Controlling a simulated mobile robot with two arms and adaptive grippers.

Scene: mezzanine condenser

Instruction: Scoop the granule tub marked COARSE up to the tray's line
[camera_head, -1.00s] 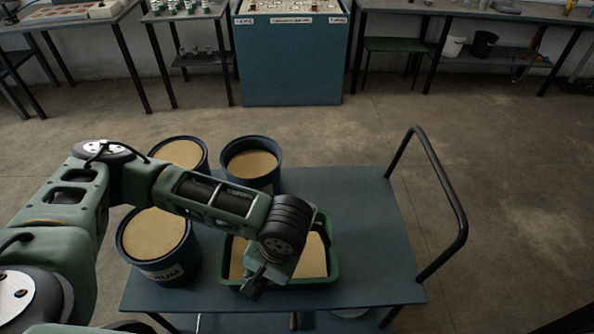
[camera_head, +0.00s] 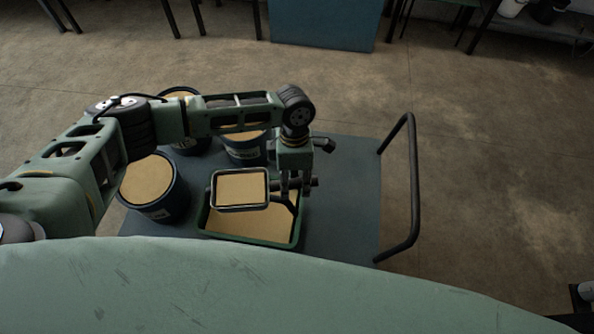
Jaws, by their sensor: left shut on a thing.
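My left gripper (camera_head: 293,186) is shut on the scoop (camera_head: 240,208), a box-shaped pan with a pale rim, holding it level above the tray. Tan granules fill the scoop. The green tray (camera_head: 250,242) holds a bed of tan granules; its line cannot be made out. Three blue tubs of tan granules stand beside and behind it: a front left tub (camera_head: 172,205), a back middle tub (camera_head: 245,153) and a back left tub (camera_head: 190,147), partly hidden by my left arm. Their labels are too small or hidden to read now. My right gripper is not in view.
Tray and tubs stand on a blue-grey cart (camera_head: 345,190) with a black push handle (camera_head: 414,185) at its right. The cart top right of the tray is clear. A blue cabinet (camera_head: 325,22) stands at the back.

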